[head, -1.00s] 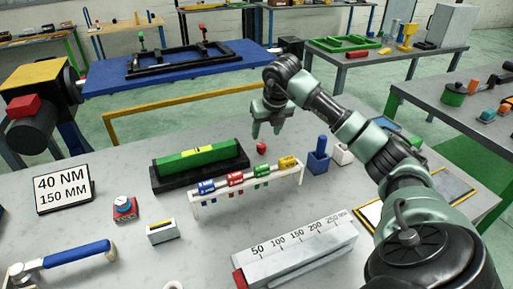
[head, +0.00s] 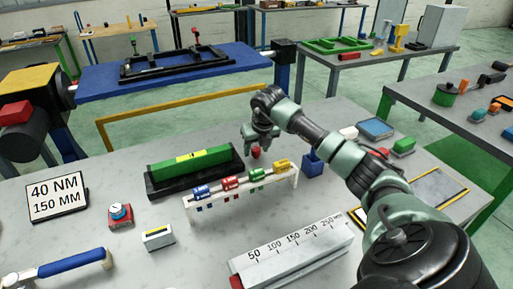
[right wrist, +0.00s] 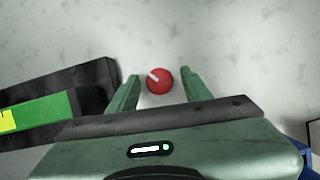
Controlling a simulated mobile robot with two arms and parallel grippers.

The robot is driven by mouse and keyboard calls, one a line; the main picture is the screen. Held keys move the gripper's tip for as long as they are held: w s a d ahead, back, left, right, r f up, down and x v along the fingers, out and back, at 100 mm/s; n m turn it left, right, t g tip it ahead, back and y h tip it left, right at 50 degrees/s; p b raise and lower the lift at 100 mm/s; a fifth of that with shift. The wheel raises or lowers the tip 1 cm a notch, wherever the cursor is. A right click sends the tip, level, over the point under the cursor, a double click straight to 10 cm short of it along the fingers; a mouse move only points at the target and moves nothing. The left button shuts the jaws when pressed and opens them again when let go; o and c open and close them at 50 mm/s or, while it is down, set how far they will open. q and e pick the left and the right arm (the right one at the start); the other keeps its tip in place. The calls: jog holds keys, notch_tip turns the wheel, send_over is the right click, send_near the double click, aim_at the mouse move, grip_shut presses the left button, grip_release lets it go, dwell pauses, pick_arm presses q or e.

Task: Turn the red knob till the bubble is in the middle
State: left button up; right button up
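The red knob (head: 256,153) stands on the grey table just right of the green level. In the right wrist view the knob (right wrist: 160,81) is round with a white pointer mark and sits between the fingertips. My right gripper (head: 260,140) is open above and around the knob, with a gap on both sides in the wrist view (right wrist: 158,80). The green level (head: 190,160) lies in a black tray (head: 160,186); its yellow vial window (head: 191,155) shows, but the bubble is too small to make out. My left gripper is not in view.
A rack (head: 240,198) with coloured pieces stands in front of the level. A blue block (head: 313,163) is right of the knob. A long ruler block (head: 290,250) lies at the front. A sign (head: 57,197) stands at the left.

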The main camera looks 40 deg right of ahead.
grip_shut()
jog(key=shift+d+n, duration=0.1)
jog(key=shift+n, duration=0.2)
jog(key=shift+n+t+y+b, duration=0.3)
jog(key=shift+n+y+b, duration=0.25)
jog(key=shift+n, duration=0.35)
jog(key=shift+n+y+b, duration=0.4)
jog(key=shift+n+y, duration=0.15)
jog(key=shift+n, duration=1.15)
jog(key=shift+r, duration=0.1)
jog(key=shift+o, duration=1.2)
grip_release()
